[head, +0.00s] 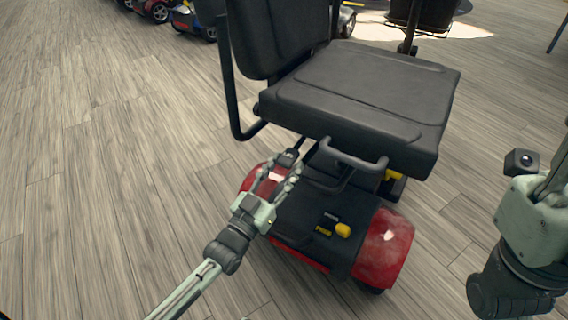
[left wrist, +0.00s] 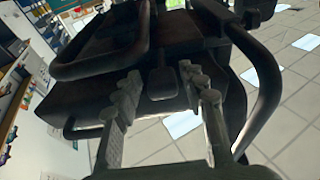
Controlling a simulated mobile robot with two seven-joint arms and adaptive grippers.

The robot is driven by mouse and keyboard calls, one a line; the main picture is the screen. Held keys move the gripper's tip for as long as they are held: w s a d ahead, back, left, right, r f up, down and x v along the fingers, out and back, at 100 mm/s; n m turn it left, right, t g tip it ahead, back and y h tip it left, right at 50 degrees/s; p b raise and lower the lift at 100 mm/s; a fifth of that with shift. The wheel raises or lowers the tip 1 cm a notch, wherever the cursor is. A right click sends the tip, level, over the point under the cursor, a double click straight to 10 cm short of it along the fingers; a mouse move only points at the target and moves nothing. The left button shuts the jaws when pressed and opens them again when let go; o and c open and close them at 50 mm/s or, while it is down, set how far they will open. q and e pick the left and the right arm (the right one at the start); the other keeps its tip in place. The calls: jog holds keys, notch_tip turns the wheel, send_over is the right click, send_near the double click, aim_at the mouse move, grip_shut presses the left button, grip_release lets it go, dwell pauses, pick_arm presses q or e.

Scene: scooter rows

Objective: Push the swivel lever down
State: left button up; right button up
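The scooter's black seat (head: 360,95) stands over its red and black body (head: 385,250). A small dark paddle (head: 288,157), which looks like the swivel lever, sticks out under the seat's left edge. My left gripper (head: 282,172) is at this paddle, with its fingers spread. In the left wrist view the paddle (left wrist: 162,84) shows between the two fingertips, under the dark seat; the gripper (left wrist: 164,88) is open. I cannot tell whether a finger touches the paddle. My right arm is at the right edge of the head view, with its fingers out of frame.
A black armrest bar (head: 233,90) rises left of the seat, close above my left gripper. A bent bar (head: 355,160) juts from the seat's near edge. Wood-look floor (head: 100,190) is clear at left; other scooters (head: 155,10) stand behind.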

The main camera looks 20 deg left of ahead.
pick_arm(q)
jog(key=shift+o, duration=0.4)
jog(key=shift+r, duration=0.25)
jog(key=shift+r, duration=0.1)
notch_tip(320, 180, up, 10)
jog(key=shift+f, duration=0.1)
